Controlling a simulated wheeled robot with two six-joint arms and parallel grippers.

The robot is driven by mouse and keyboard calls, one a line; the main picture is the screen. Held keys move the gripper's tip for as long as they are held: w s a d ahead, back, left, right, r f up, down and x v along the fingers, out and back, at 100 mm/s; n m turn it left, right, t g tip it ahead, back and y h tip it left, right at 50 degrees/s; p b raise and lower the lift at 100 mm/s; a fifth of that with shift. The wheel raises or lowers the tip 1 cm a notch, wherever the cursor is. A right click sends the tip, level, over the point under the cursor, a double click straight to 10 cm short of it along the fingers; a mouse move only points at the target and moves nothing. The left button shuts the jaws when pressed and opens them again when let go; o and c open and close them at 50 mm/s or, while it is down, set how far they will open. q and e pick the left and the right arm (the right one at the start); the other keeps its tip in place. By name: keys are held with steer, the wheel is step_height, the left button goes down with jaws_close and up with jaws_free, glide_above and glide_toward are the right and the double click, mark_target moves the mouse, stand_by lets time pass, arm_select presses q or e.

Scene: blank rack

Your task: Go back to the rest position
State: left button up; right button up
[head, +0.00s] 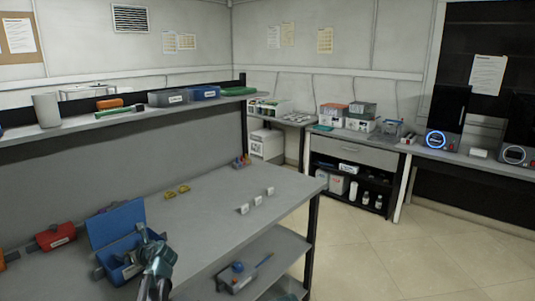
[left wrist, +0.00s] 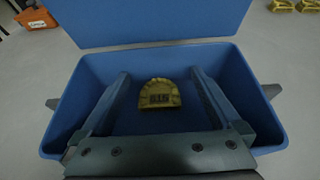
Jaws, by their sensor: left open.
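My left gripper (head: 138,256) is over the open blue box (head: 103,225) at the lower left of the head view. In the left wrist view its two fingers (left wrist: 159,76) are spread wide and reach into the blue box (left wrist: 58,125). A yellow arch-shaped piece with dark markings (left wrist: 159,93) lies on the box floor between the fingers, with a gap on each side. The box lid (left wrist: 155,20) stands raised at the back. My right gripper is not in view.
A red box (head: 55,237) stands left of the blue box. Two yellow pieces (head: 177,191) and several small white blocks (head: 257,200) sit on the bench (head: 205,215). A shelf (head: 110,116) with bins runs above the bench. The floor (head: 400,255) at the right is clear.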

arm_select(q)
steer(key=shift+d+r+p, duration=0.1)
steer(key=shift+r+p, duration=0.45)
steer(key=shift+p, duration=0.05)
steer(key=p+v, duration=0.5)
steer(key=v, duration=0.7)
steer(key=b+x, duration=0.2)
steer(key=x, duration=0.2)
steer(key=b+x, duration=0.2)
steer(key=x, duration=0.2)
steer(key=b+x, duration=0.2)
steer(key=x, duration=0.2)
steer(key=shift+w+f, duration=0.1)
steer(key=shift+f, duration=0.35)
steer(key=shift+f+b, duration=0.35)
steer(key=shift+f, duration=0.05)
step_height(320, 180, up, 5)
steer(key=p, duration=0.5)
steer(key=shift+r, duration=0.2)
steer(key=s+d+r+p, duration=0.1)
steer(key=s+d, duration=0.9)
steer(key=d, duration=0.1)
steer(key=shift+s+d+r+p, duration=0.15)
steer(key=shift+s+d+p, duration=0.15)
steer(key=shift+s+d, duration=0.1)
